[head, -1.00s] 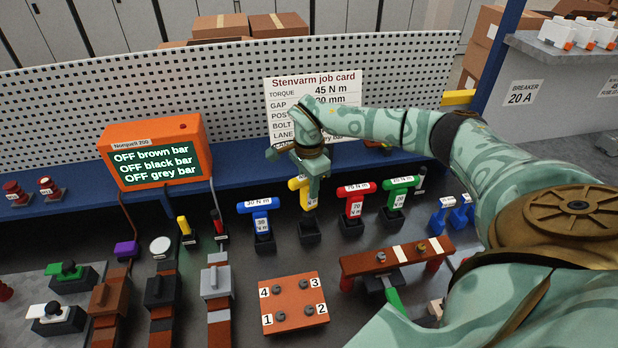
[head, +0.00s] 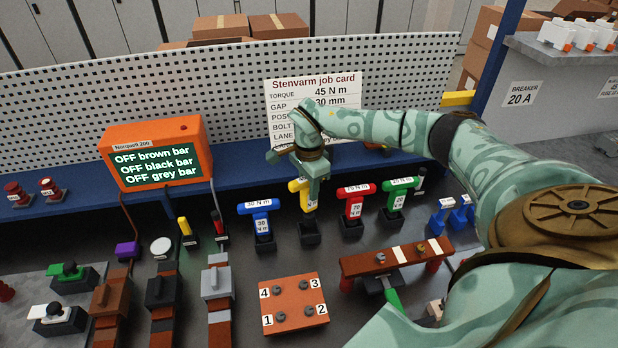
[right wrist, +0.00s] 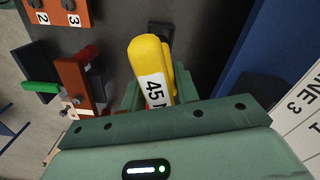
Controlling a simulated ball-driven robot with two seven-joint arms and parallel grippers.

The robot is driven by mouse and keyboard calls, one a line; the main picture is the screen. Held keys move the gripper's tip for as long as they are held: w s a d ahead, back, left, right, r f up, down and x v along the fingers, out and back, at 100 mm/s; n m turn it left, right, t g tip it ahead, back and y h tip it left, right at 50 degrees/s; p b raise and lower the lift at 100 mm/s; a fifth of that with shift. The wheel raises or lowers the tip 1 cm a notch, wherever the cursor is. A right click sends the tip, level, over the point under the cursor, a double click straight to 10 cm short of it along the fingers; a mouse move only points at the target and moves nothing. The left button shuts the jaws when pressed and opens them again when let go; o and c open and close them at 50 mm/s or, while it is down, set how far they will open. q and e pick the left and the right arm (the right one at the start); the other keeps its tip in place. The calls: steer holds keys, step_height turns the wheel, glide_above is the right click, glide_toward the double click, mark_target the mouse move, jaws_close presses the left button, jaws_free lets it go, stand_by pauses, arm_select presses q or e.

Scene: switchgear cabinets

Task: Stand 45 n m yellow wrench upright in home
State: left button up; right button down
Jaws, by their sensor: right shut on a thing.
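My left gripper is not in view.
A blue wrench (head: 261,222) stands to the left; a red wrench (head: 354,207) and a green wrench (head: 397,200) stand to the right, close by. The job card (head: 290,88) on the perforated panel reads 45 N m. A brown block with numbered bolts (head: 293,302) lies in front.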

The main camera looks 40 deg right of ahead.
mark_target(309, 203)
steer(key=shift+f+b, duration=1.65)
steer(key=shift+f, duration=1.6)
steer(key=c, duration=1)
jaws_free()
steer(key=shift+o, duration=0.2)
step_height(309, 203, up, 16)
steer(key=shift+r+p, duration=0.2)
steer(key=shift+p, duration=0.4)
